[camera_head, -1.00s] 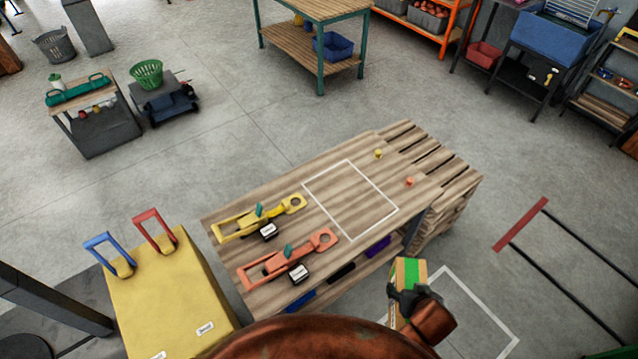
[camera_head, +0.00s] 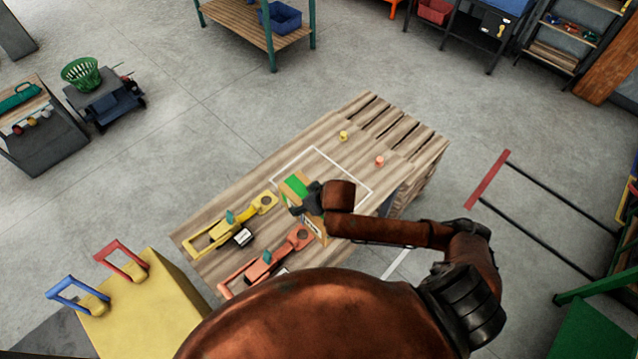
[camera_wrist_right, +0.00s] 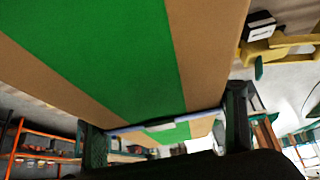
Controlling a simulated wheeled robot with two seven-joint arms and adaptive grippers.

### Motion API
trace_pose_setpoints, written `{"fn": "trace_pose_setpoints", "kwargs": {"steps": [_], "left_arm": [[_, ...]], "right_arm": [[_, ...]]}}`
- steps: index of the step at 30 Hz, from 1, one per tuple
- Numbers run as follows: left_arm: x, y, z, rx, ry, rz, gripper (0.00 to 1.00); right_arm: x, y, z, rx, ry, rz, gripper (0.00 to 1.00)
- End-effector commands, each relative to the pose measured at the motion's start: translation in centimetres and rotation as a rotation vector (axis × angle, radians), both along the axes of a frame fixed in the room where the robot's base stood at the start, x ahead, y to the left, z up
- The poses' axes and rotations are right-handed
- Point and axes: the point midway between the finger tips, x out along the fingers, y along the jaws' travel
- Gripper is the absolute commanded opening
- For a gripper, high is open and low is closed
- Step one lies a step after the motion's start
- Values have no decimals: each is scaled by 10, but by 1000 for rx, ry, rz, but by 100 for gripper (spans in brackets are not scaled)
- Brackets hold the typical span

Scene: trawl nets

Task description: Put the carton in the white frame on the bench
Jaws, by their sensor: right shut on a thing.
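The carton (camera_head: 295,187), brown with a green stripe, is held by my right gripper (camera_head: 312,202) over the bench (camera_head: 398,165). In the head view it overlaps the near-left part of the white frame (camera_head: 345,170), which is an outline on the bench top. I cannot tell whether the carton touches the bench. In the right wrist view the carton (camera_wrist_right: 120,50) fills the upper left, between the fingers of the right gripper (camera_wrist_right: 166,128). My arm and the carton hide part of the frame. My left gripper is not in view.
A yellow tool (camera_head: 215,237) and an orange tool (camera_head: 262,266) lie on the bench left of the frame. A small yellow piece (camera_head: 343,135) and a small orange piece (camera_head: 379,160) stand beyond it. A yellow box (camera_head: 150,305) with handles stands at lower left.

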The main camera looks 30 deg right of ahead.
Motion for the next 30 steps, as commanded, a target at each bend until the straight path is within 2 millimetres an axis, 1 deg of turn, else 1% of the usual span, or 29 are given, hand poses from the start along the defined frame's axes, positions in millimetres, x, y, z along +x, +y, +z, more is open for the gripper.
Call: {"fn": "trace_pose_setpoints", "kwargs": {"steps": [1, 3, 6, 9, 11, 21, 27, 30], "left_arm": [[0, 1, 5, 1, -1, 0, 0], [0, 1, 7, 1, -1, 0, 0], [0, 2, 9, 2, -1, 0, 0], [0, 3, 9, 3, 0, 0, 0], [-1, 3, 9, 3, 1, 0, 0], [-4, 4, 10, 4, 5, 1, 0], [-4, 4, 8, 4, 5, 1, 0], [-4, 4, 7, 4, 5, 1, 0]], "right_arm": [[14, -3, 14, -4, -9, 18, 8], [26, -5, 22, -1, -8, 36, 8], [36, -9, 29, 5, -4, 49, 8], [44, -16, 27, 7, -1, 52, 8], [50, -25, 23, 7, 1, 51, 8], [95, -82, -8, 7, -1, 46, 8], [113, -103, -43, 8, 1, 48, 8], [119, -110, -54, 9, -1, 48, 8]]}}
